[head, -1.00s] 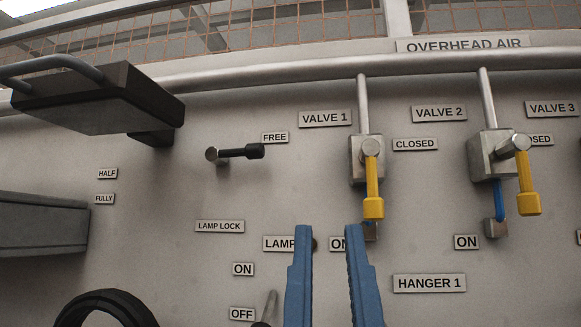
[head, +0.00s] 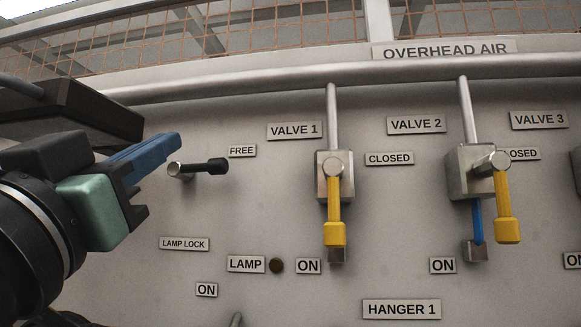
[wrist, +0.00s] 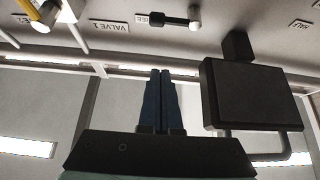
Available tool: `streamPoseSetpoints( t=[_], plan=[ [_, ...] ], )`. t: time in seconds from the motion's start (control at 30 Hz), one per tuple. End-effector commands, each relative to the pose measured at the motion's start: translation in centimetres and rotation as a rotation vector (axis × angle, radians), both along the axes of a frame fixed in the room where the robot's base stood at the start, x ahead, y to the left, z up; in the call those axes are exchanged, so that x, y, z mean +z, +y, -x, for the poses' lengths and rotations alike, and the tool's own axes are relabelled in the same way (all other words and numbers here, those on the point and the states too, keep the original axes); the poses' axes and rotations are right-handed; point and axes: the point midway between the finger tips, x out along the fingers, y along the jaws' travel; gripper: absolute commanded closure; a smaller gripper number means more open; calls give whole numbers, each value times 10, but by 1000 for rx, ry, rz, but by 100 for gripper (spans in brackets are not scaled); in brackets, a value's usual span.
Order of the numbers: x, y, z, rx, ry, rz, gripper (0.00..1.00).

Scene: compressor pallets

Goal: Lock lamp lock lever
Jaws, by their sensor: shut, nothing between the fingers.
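The lamp lock lever (head: 204,167) is a short black handle on a round metal pivot. It points right, roughly level, just below the FREE label (head: 242,151). The LAMP LOCK label (head: 184,244) is below it. The lever also shows at the top of the wrist view (wrist: 168,22). My gripper (head: 176,138) is at the left in the head view, its blue fingertips up and left of the lever's pivot. In the wrist view its fingers (wrist: 161,74) are shut together and empty, apart from the lever.
A dark box-like handle unit (head: 85,110) is behind my gripper at the left; it shows in the wrist view (wrist: 252,95) beside the fingers. Yellow valve handles (head: 334,215) (head: 503,205) stand out to the right. The panel between lever and VALVE 1 is clear.

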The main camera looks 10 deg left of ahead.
Motion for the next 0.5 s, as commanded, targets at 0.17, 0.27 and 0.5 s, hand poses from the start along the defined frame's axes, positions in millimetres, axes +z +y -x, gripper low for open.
streamPoseSetpoints(
  t=[0.17,0.27,0.5],
  plan=[
    [2,2,1,-2,5,0,100],
    [1,2,1,-2,4,0,100],
    [8,2,-6,-2,5,0,100]
  ],
)
